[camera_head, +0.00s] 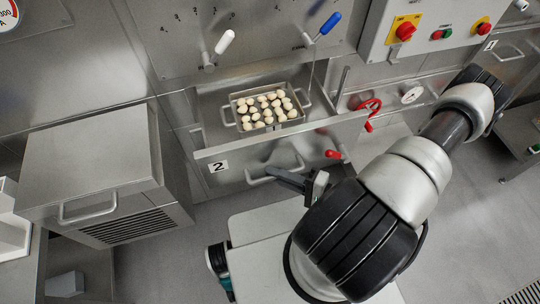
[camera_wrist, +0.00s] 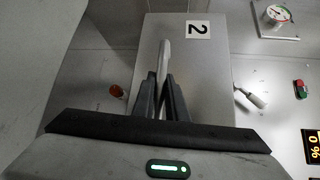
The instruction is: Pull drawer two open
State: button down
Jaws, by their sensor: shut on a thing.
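Drawer two (camera_head: 332,122) has a steel front with a white "2" label (camera_head: 218,166) and stands out from the cabinet, open. Its inside and a tray show from above. Its bar handle (camera_head: 257,180) is on the front panel. My gripper (camera_head: 272,172) is at the right part of this handle. In the wrist view, the two dark fingers of my gripper (camera_wrist: 160,95) are shut on the handle (camera_wrist: 164,58), one on each side. The label (camera_wrist: 198,29) shows there too. The fingertips are small in the head view.
A metal tray (camera_head: 233,103) of pale pasta pieces sits in the drawer. A white-handled lever (camera_head: 224,42) and a blue-handled lever (camera_head: 330,23) stand above. A steel box unit (camera_head: 90,160) stands left.

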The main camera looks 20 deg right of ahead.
jog(key=shift+s, duration=1.9)
jog(key=c, duration=1.8)
grip_release()
jog(key=shift+o, duration=0.2)
jog(key=shift+d, duration=0.1)
jog(key=b+v, duration=0.1)
jog(key=v, duration=1.6)
jog(key=shift+s, duration=0.15)
jog(key=shift+r, duration=0.1)
